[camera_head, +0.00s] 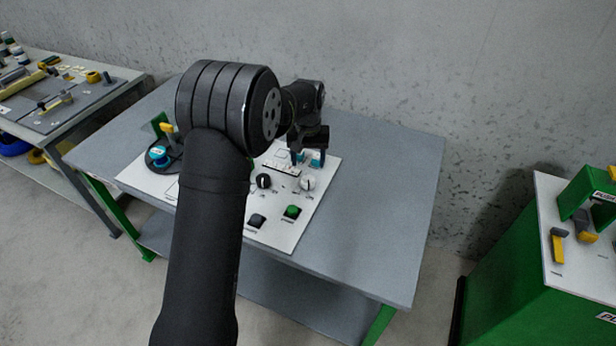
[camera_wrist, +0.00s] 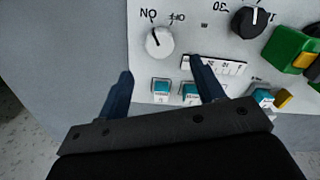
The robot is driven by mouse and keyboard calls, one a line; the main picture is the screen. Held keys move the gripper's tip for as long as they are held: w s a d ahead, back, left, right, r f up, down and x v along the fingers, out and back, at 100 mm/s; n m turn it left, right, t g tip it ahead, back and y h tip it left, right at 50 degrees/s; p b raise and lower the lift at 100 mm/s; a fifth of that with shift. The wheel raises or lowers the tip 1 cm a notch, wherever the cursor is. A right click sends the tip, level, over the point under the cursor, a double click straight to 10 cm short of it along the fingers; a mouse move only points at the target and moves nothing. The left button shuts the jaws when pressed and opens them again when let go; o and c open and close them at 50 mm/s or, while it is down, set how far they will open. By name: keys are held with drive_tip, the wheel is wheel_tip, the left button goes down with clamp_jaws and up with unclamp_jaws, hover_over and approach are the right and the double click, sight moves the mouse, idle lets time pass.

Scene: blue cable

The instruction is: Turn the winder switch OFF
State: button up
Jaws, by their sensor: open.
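A white panel (camera_head: 278,226) on the grey table carries two rotary knobs. The white knob (camera_head: 308,183) is also in the wrist view (camera_wrist: 159,43), with upside-down ON and OFF labels above it. Its short dark mark seems to lean towards ON. The black knob (camera_head: 264,181) shows at the wrist view's top right (camera_wrist: 249,21). I cannot read which knob is marked winder. My gripper (camera_head: 309,150) is open and empty above the panel's far edge. In the wrist view its fingertips (camera_wrist: 161,67) are spread on either side below the white knob, apart from it.
Teal blocks (camera_wrist: 161,87) and a white marked strip (camera_wrist: 218,66) lie near the fingers. A green block (camera_wrist: 292,48) stands at right in the wrist view. A green button (camera_head: 292,211) and black button (camera_head: 257,220) sit nearer the front. The table's right side is clear.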

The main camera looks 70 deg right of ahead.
sight(308, 179)
wheel_tip(308, 179, down, 8)
drive_tip(key=shift+r, duration=0.1)
drive_tip(key=shift+c, duration=0.4)
drive_tip(key=c, duration=0.9)
drive_tip(key=shift+m, duration=0.3)
drive_tip(key=m, duration=1.1)
drive_tip(key=shift+s, duration=0.1)
drive_tip(key=shift+m, duration=0.3)
